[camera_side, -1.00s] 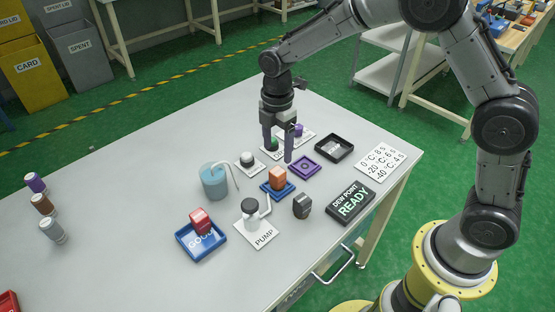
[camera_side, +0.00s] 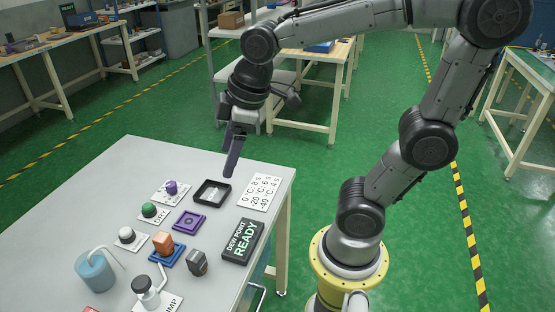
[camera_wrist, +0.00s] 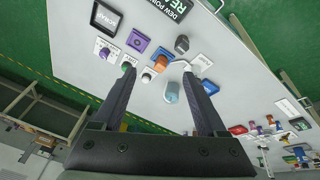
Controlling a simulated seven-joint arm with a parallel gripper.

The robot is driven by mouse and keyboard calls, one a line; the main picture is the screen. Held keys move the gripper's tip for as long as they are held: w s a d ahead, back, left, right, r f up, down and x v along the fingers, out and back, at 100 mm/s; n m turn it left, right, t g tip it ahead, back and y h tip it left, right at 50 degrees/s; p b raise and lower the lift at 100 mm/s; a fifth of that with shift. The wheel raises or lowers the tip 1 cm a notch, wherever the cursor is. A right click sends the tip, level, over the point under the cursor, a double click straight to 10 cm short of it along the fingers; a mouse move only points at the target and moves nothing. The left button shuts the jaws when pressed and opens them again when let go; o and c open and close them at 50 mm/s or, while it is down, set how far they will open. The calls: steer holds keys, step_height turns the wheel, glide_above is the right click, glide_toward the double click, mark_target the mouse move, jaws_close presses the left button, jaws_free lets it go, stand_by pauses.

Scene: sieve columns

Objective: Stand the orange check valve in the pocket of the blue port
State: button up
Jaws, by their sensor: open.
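The orange check valve (camera_side: 163,241) stands upright on the blue port (camera_side: 172,261), seated at its middle. The wrist view also shows the orange valve (camera_wrist: 161,62), small and far off. My gripper (camera_side: 230,168) is raised over the back right of the table, well clear of the valve. Its two fingers (camera_wrist: 160,72) are spread apart in the wrist view with nothing held between them. In the side view the fingers overlap edge-on. The pocket's inside is hidden by the valve.
Close around the port are a purple port (camera_side: 189,221), a dark grey block (camera_side: 197,263), the pump (camera_side: 147,289), a white-topped button (camera_side: 127,235) and a green one (camera_side: 149,210). A black scrap tray (camera_side: 199,199) and the READY sign (camera_side: 243,241) lie farther right.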

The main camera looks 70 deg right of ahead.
steer(key=s+d+f+m+t, duration=0.1)
steer(key=s+m, duration=0.4)
steer(key=s, duration=0.4)
steer(key=shift+s+d+m+t, duration=0.15)
steer(key=shift+d+m+t, duration=0.1)
steer(key=shift+m+t, duration=0.15)
